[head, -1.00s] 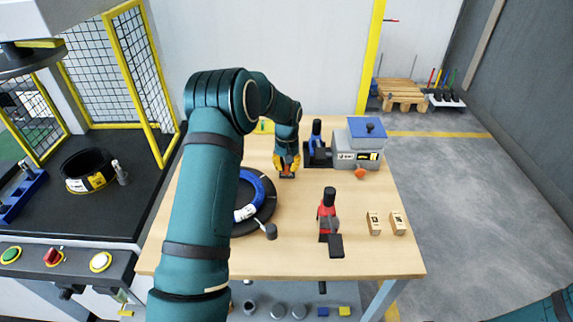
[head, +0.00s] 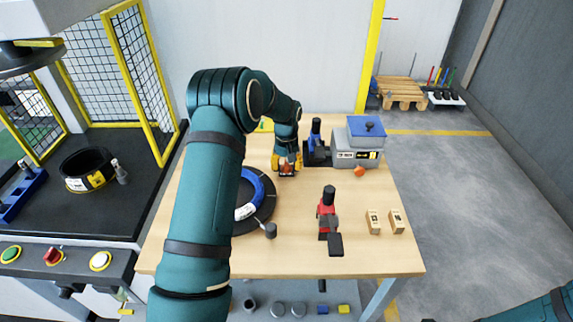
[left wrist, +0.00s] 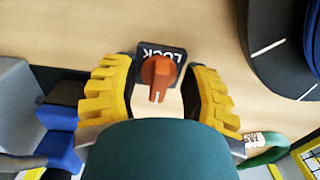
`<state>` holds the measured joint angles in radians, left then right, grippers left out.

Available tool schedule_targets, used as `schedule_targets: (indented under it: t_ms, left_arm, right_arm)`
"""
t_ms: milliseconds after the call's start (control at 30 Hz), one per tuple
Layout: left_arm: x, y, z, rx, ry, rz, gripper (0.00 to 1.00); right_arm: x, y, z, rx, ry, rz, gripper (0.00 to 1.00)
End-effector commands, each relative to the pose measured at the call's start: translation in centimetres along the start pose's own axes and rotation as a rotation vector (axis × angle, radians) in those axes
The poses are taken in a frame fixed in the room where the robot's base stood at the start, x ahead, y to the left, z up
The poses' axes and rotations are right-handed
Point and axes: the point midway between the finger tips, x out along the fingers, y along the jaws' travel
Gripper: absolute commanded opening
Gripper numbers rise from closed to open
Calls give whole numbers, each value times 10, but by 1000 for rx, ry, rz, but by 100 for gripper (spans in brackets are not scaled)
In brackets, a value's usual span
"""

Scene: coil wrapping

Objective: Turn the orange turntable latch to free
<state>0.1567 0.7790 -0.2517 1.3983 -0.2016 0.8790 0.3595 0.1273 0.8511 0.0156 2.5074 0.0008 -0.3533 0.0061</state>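The orange latch (left wrist: 158,76) stands on a small dark plate (left wrist: 172,52) marked LOCK in the left wrist view. Its handle points toward the bottom of that view. My left gripper (head: 287,164) is over the latch, behind the black turntable (head: 268,212) in the head view. Its yellow fingers are open, one on each side of the latch, with gaps between. In the head view a bit of orange shows between the fingers; the plate is mostly hidden. The turntable carries a blue coil (head: 256,187) and is partly hidden by my left arm. My right gripper is not in view.
A blue-handled tool (head: 316,140) and a grey box with a blue lid (head: 365,127) stand to the right of the gripper. A red-handled tool (head: 328,205) and two wooden blocks (head: 374,222) are nearer the front. The table's middle is partly clear.

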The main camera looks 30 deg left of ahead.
Motion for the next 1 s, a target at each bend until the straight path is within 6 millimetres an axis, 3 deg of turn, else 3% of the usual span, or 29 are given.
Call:
schedule_targets:
  t_ms: [333,700,1000]
  left_arm:
    - [-15,0,-1,1,5,1,45]
    - [-86,0,-1,0,6,2,45]
    - [-118,0,0,0,2,0,45]
  right_arm:
    - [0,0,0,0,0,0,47]
    - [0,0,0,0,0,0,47]
    - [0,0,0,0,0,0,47]
